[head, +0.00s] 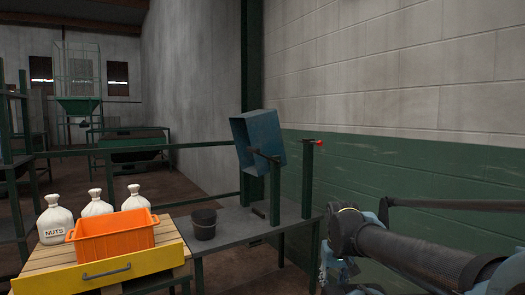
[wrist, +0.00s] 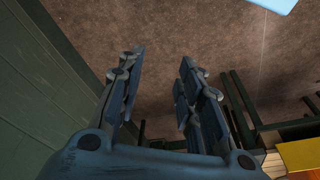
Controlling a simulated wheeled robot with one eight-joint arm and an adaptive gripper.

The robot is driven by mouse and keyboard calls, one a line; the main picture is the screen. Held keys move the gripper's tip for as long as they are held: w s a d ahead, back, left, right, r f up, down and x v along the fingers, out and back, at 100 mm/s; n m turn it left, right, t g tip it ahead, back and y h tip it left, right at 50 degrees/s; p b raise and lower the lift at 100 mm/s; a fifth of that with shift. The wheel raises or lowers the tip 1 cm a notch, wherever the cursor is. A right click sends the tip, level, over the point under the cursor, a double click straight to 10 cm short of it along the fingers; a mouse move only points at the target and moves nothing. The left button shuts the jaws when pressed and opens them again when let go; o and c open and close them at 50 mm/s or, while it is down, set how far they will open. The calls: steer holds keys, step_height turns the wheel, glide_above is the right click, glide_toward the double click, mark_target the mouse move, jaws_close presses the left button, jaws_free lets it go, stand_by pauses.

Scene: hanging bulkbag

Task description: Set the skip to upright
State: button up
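The skip (head: 257,140) is a blue open box on a post stand in the middle of the head view. It is tilted, with its open side facing left and a dark bar at its front. A red-tipped lever or knob (head: 319,142) is on a green post just right of it. My gripper (wrist: 162,56) is open and empty in the wrist view, its two fingers apart over brown floor. It is well apart from the skip, low on the right in the head view. A pale blue edge shows at the wrist view's top right; I cannot tell what it is.
A grey table (head: 230,237) under the skip holds a black bucket (head: 203,224). Left of it, an orange crate (head: 112,239) and white nut sacks (head: 54,222) stand on a wooden pallet table with a yellow front (head: 100,272). A green-and-white wall (head: 400,165) bounds the right.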

steer(key=shift+o, duration=0.6)
steer(key=shift+d, duration=0.1)
steer(key=shift+o, duration=0.3)
steer(key=shift+s+r, duration=0.2)
steer(key=w+r+m+t+h, duration=0.1)
steer(key=w+r+t, duration=0.6)
steer(key=w, duration=0.8)
steer(key=w+r+t, duration=0.4)
steer(key=w+r, duration=0.6)
steer(key=w, duration=0.6)
steer(key=w+a+r+n+t+y, duration=0.2)
steer(key=w+a+r+t+y, duration=0.1)
steer(key=w+a+r+t, duration=0.35)
steer(key=w+a+r+n+g+y, duration=0.1)
steer(key=w+a+r+n+y, duration=0.15)
steer(key=a+y, duration=0.4)
steer(key=w+a+r+n+y, duration=0.2)
steer(key=a+n+y, duration=0.25)
steer(key=a, duration=0.25)
steer(key=shift+m, duration=0.3)
steer(key=x, duration=1.6)
steer(key=shift+w+f, duration=0.1)
